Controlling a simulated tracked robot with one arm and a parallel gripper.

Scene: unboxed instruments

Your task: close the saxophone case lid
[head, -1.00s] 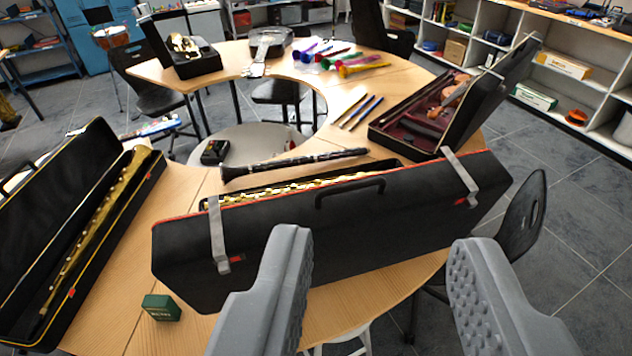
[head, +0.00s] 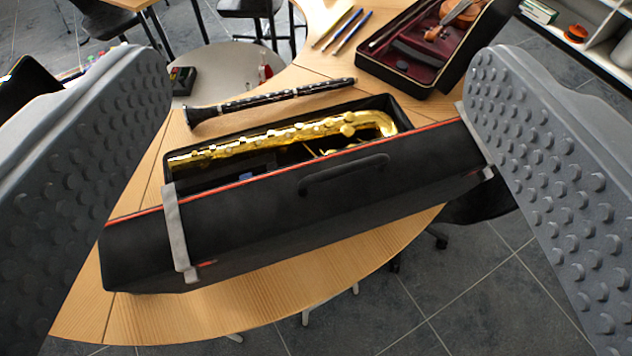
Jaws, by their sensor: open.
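The black saxophone case (head: 180,160) lies open on the wooden table, with the gold saxophone (head: 290,134) inside it. Its lid (head: 300,215) is hinged open toward me, showing a red edge, a dark handle (head: 343,174) and grey straps (head: 178,232). My gripper (head: 318,95) is open, with one large grey studded finger at the left of the picture and one at the right. The case and lid show between the fingers, farther off. The right finger hides the lid's right end. I see no contact with the lid.
A black clarinet (head: 270,101) lies just behind the case. An open violin case (head: 420,75) stands at the back right, with several pencils (head: 340,30) beside it. The curved table (head: 260,315) has bare wood in front of the lid.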

